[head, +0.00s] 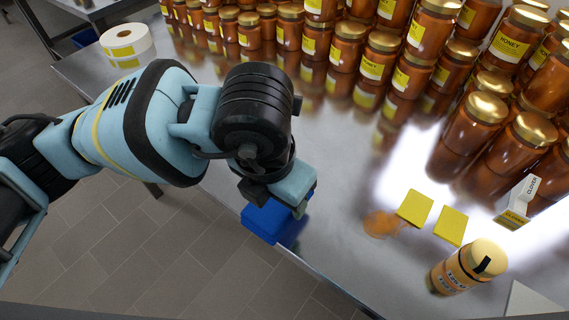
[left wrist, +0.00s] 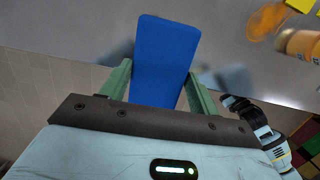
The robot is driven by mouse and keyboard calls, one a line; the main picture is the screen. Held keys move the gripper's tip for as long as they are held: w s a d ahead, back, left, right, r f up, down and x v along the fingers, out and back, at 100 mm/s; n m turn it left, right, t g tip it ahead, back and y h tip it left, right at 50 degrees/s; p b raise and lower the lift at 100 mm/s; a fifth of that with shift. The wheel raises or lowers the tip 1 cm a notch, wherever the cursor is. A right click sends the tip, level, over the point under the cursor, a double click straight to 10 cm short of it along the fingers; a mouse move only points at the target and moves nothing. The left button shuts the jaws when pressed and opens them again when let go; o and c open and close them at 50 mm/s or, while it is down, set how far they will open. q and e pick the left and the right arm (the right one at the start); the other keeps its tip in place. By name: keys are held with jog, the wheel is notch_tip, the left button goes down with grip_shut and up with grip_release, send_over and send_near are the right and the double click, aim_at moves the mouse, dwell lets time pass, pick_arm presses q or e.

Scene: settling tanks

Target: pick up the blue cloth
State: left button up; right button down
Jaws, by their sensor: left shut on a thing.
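The blue cloth (head: 262,224) shows in the head view at the table's near edge, partly hidden under my left gripper (head: 301,207). In the left wrist view the cloth (left wrist: 166,62) is a flat blue rectangle between the two green fingers of my left gripper (left wrist: 158,88). The gripper is shut on the cloth. I cannot tell whether the cloth still touches the table. My right gripper is not clearly in either view.
The metal table (head: 330,170) has several honey jars (head: 375,62) at the back and right. A label roll (head: 126,42) is at the far left.

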aim_at(268, 236)
pick_arm(q)
jog(key=s, duration=0.4)
jog(key=s+a, duration=0.1)
jog(key=s, duration=0.1)
jog(key=shift+s+r, duration=0.3)
jog(key=shift+s, duration=0.05)
jog(key=o, duration=0.4)
jog(key=c, duration=0.3)
jog(key=shift+w+a+m, duration=0.2)
jog(key=shift+w+m, duration=0.05)
jog(key=shift+m, duration=0.05)
jog(key=w+a+f+m+g, duration=0.1)
jog(key=w+a+m, duration=0.5)
jog(key=m, duration=0.8)
jog(key=w+a+f+m+g+y, duration=0.1)
jog(key=w+a+m, duration=0.5)
jog(key=a+m, duration=0.6)
jog(key=shift+w+a+f+m+g, duration=0.25)
jog(key=shift+m+g, duration=0.35)
jog(key=shift+m, duration=0.6)
jog(key=shift+a, duration=0.1)
